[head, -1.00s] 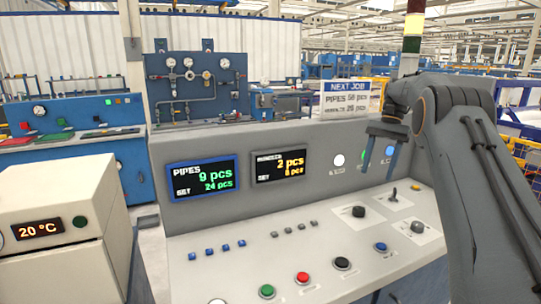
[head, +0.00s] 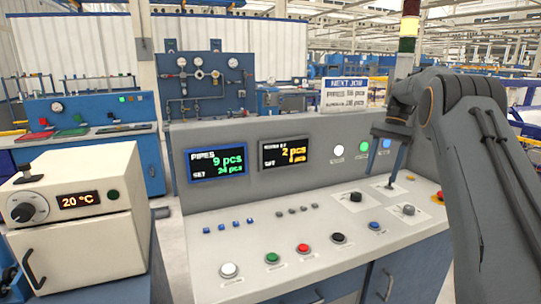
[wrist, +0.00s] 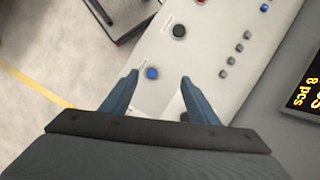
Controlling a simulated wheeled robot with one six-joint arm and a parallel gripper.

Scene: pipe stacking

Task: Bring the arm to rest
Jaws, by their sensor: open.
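My gripper (head: 391,155) hangs over the right part of a grey control console (head: 232,260), its blue fingers pointing down. In the wrist view my gripper (wrist: 158,78) has its two blue fingers spread apart with nothing between them. A blue button (wrist: 152,72) shows on the panel beyond the left fingertip. In the head view one finger overlaps the joystick area, and I cannot tell whether they touch. My arm comes in from the right side.
The console carries a red button (head: 303,248), a green button (head: 272,258), a black button (head: 338,238) and knobs. Its display (head: 216,161) reads 9 pcs. A white oven (head: 75,235) stands at the left. Open floor (wrist: 35,120) lies beside the console.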

